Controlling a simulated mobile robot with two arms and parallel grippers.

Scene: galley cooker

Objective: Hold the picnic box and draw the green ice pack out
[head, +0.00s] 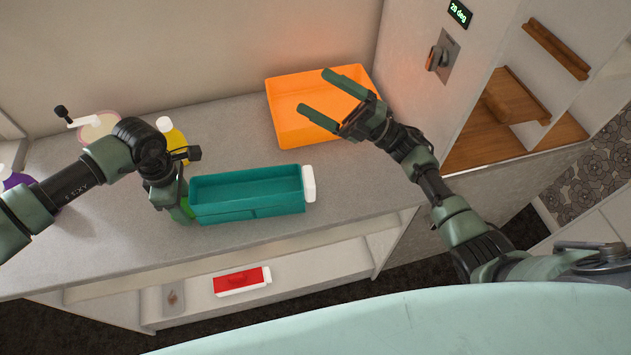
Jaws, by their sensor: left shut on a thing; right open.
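The teal open-topped picnic box (250,207) stands on the grey counter, with a white piece (308,183) at its right end. My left gripper (184,207) is shut on its left end; the fingers are partly hidden by the wrist. I cannot clearly make out the green ice pack; the box's inside looks teal and its floor is only partly visible. My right gripper (325,93) is open and empty, with its fingers over the orange tray, above and to the right of the picnic box.
The orange tray (288,131) stands at the back right of the counter (100,238). A yellow bottle (177,139) and a pale round item (98,127) stand behind my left arm; a purple item (17,181) is at far left. A red-topped white container (241,281) lies on the lower shelf.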

